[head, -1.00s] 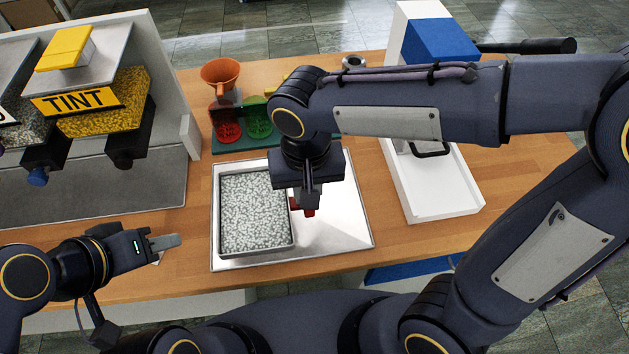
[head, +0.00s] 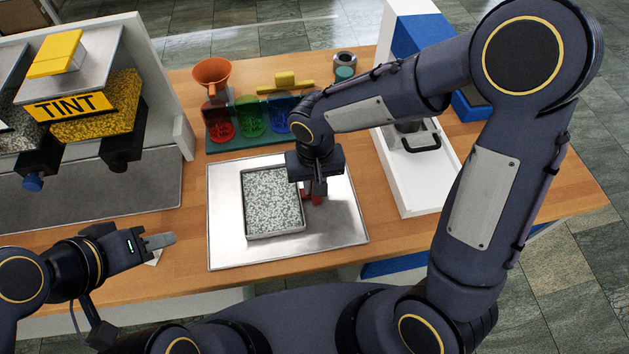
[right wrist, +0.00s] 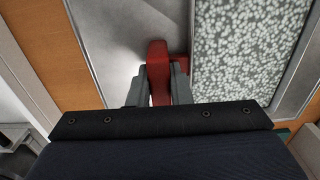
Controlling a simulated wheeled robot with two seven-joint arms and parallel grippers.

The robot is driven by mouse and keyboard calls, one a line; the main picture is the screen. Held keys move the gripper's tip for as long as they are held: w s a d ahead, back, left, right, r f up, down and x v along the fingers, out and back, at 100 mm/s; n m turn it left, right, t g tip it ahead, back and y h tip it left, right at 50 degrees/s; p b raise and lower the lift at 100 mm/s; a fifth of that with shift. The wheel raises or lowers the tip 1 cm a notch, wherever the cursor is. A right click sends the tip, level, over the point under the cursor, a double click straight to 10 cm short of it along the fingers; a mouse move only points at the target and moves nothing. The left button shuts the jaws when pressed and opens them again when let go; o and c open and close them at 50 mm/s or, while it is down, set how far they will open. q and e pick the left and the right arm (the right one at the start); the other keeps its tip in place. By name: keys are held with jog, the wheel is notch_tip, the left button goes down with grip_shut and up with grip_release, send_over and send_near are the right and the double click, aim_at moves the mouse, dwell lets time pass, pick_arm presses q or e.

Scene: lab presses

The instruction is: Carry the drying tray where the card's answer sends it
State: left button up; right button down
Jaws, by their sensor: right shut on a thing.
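The drying tray (head: 272,203) is a shallow metal tray full of pale speckled granules. It is over the left-middle part of a larger bare metal plate (head: 225,252); I cannot tell if it touches the plate. My right gripper (head: 316,197) is shut on the tray's red handle (right wrist: 158,72) at its right side, also seen in the right wrist view. My left gripper (head: 170,240) hangs empty over the bench's front left.
Red, green and blue bins (head: 250,122) stand behind the plate, with an orange funnel (head: 213,73) at their left. A hopper labelled TINT (head: 66,105) is at the left. A white and blue press (head: 408,180) stands at the right. Bare wood lies between plate and press.

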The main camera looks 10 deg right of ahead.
jog(key=shift+f, duration=0.1)
jog(key=c, duration=1.3)
grip_release()
jog(key=shift+r, duration=0.2)
notch_tip(320, 180, up, 12)
jog(key=shift+f, duration=0.1)
